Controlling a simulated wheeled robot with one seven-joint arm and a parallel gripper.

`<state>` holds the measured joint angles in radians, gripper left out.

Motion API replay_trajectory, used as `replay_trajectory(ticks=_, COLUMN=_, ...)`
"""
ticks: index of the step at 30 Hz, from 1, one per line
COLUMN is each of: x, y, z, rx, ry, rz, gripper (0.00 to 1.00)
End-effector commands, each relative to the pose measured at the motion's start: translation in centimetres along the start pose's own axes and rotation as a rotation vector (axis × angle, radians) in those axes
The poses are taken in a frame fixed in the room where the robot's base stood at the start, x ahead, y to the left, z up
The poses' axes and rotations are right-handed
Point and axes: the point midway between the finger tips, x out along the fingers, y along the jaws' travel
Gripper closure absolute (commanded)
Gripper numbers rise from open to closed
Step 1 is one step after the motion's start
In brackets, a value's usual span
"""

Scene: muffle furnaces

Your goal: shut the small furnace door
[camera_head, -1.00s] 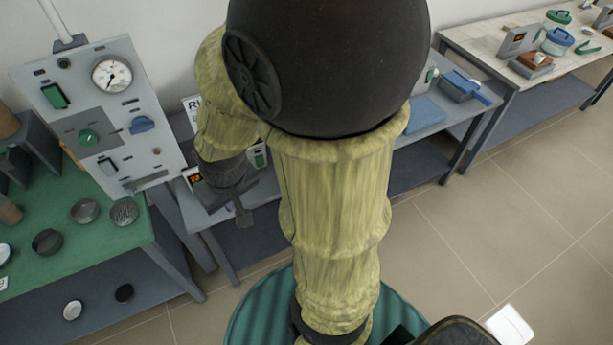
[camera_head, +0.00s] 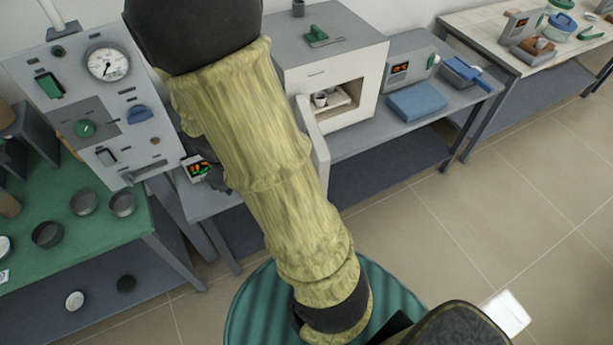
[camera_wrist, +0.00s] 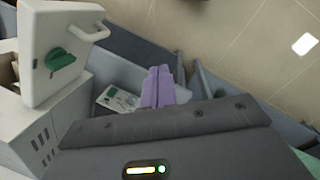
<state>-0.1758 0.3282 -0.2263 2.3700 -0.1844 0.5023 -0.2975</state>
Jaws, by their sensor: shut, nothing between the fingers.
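The small furnace (camera_head: 350,55) is a pale grey-white box on the bench, its lit chamber open with a small cup (camera_head: 321,99) inside. Its door (camera_head: 314,145) stands open, swung out at the left side of the opening and seen nearly edge-on, partly behind my arm. In the wrist view the door (camera_wrist: 42,50) shows at upper left with a green latch (camera_wrist: 60,60) and a pale bar handle (camera_wrist: 85,30). My gripper (camera_wrist: 160,72) is shut and empty, to the right of the door and apart from it in that picture.
A display box (camera_head: 198,168) stands left of the furnace, partly behind my arm. A blue block (camera_head: 417,103) and another display box (camera_head: 398,69) stand right of it. A gauge panel (camera_head: 90,110) and green table (camera_head: 75,245) are at left.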

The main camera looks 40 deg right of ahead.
Motion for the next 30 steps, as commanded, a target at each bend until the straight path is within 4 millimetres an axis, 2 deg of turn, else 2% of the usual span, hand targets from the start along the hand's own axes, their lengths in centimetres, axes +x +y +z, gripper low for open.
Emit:
replay_trajectory(ticks=1, x=1.4, y=0.7, z=-0.3, rx=-0.076, ry=-0.063, rz=0.019, gripper=1.00)
replay_trajectory(ticks=3, x=3.0, y=1.9, z=-0.4, rx=-0.181, ry=-0.147, rz=0.048, gripper=1.00)
replay_trajectory(ticks=10, x=6.5, y=6.2, z=-0.7, rx=-0.514, ry=-0.438, rz=0.145, gripper=1.00)
replay_trajectory(ticks=13, x=7.1, y=7.6, z=-0.9, rx=-0.614, ry=-0.538, rz=0.174, gripper=1.00)
replay_trajectory(ticks=17, x=7.3, y=8.6, z=-1.0, rx=-0.677, ry=-0.602, rz=0.192, gripper=1.00)
replay_trajectory(ticks=30, x=7.6, y=8.8, z=-0.8, rx=-0.683, ry=-0.606, rz=0.193, gripper=1.00)
